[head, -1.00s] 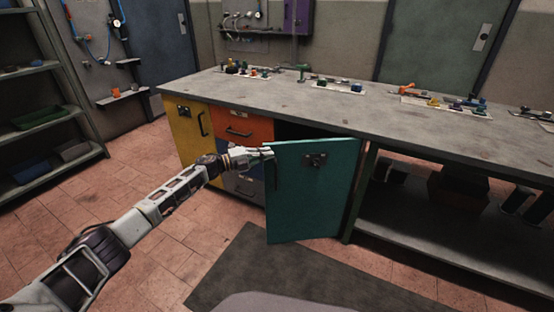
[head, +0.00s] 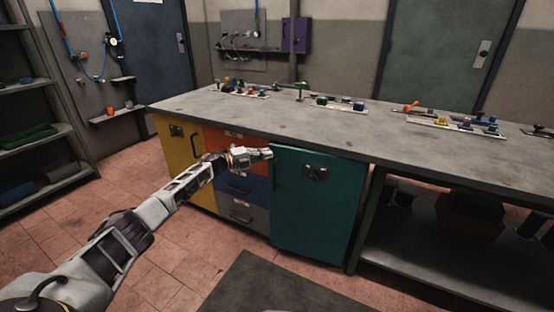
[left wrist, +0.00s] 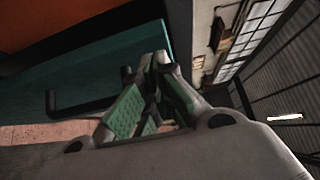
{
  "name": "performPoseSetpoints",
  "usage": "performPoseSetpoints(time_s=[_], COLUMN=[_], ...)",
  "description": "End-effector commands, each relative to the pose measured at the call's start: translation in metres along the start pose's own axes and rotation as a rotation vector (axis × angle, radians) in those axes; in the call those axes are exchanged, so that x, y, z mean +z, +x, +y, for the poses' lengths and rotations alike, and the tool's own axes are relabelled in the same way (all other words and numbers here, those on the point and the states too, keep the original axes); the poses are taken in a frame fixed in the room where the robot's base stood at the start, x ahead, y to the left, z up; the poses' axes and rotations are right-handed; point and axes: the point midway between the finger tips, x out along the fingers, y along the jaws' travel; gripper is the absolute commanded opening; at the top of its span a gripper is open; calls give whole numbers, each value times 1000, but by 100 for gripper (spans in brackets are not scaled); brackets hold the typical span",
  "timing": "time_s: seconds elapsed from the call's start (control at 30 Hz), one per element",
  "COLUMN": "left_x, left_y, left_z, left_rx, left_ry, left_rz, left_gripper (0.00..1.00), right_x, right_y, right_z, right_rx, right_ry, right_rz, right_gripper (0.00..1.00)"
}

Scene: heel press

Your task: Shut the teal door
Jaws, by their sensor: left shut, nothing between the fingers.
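The teal door (head: 318,215) is on the right end of the cabinet under the workbench. In the head view it stands nearly flush with the cabinet front, with little or no gap visible. A dark handle is on its left side and a dark latch plate (head: 316,173) near its top. My left gripper (head: 268,152) is shut and empty at the door's upper left edge, by the handle; I cannot tell if it touches. In the left wrist view the shut fingers (left wrist: 158,75) are in front of the teal surface (left wrist: 105,75), with the dark handle (left wrist: 85,105) beside them. My right gripper is out of view.
A yellow door (head: 178,160), an orange drawer (head: 225,141), a blue drawer (head: 238,186) and a grey drawer (head: 243,213) are left of the teal door. Small parts lie on the workbench (head: 290,122). A dark mat (head: 265,285) lies on the floor in front.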

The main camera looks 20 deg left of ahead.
Motion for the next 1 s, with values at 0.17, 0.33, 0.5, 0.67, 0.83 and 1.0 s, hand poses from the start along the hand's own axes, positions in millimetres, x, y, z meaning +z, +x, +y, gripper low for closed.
performPoseSetpoints(time_s=[0.17, 0.33, 0.5, 0.67, 0.83, 1.0], left_x=[10, 12, 12, 11, 11, 8], left_y=[-9, -10, -10, -10, -10, -12], left_z=[0, 0, 0, 0, 0, 0], left_rx=[0, 0, 0, 0, 0, 0], left_ry=[0, 0, 0, 0, 0, -1], left_rz=[-16, -20, -19, -19, -18, -17], left_gripper=[0, 0, 0, 0, 0, 0], right_x=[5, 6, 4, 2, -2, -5], right_y=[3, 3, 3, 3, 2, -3], right_z=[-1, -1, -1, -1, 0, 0], right_rx=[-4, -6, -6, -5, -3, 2], right_ry=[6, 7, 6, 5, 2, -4], right_rz=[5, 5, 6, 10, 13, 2], right_gripper=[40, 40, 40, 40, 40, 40])
